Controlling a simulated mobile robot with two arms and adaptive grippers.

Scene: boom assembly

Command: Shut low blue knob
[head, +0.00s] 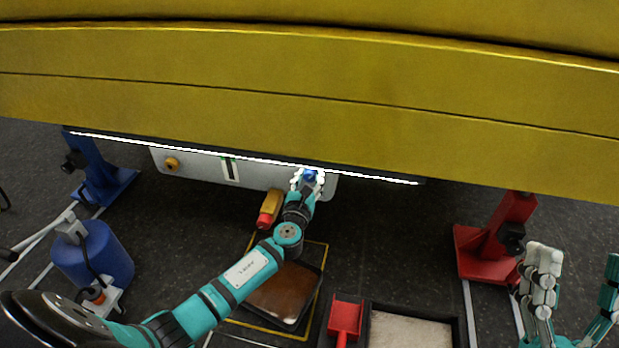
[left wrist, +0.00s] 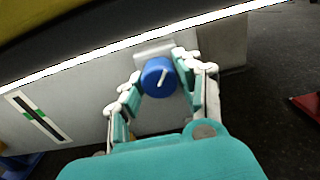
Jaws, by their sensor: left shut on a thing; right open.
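The blue knob (head: 311,174) is on the right part of a light grey panel (head: 200,170) under the yellow boom. In the left wrist view the knob (left wrist: 159,77) is round with a white pointer line tilted slightly off vertical. My left gripper (head: 307,181) is at the knob, its fingers on both sides of it, shut on it. In the left wrist view the fingers of my left gripper (left wrist: 158,88) flank the knob. My right gripper (head: 577,272) is open and empty at the lower right, far from the panel.
The yellow boom (head: 300,90) hangs low over the panel, with a bright light strip (head: 240,158) along its lower edge. A yellow knob (head: 172,163) sits at the panel's left. Blue (head: 100,185) and red (head: 490,250) stands flank the area. Trays and a blue canister (head: 95,255) are on the floor.

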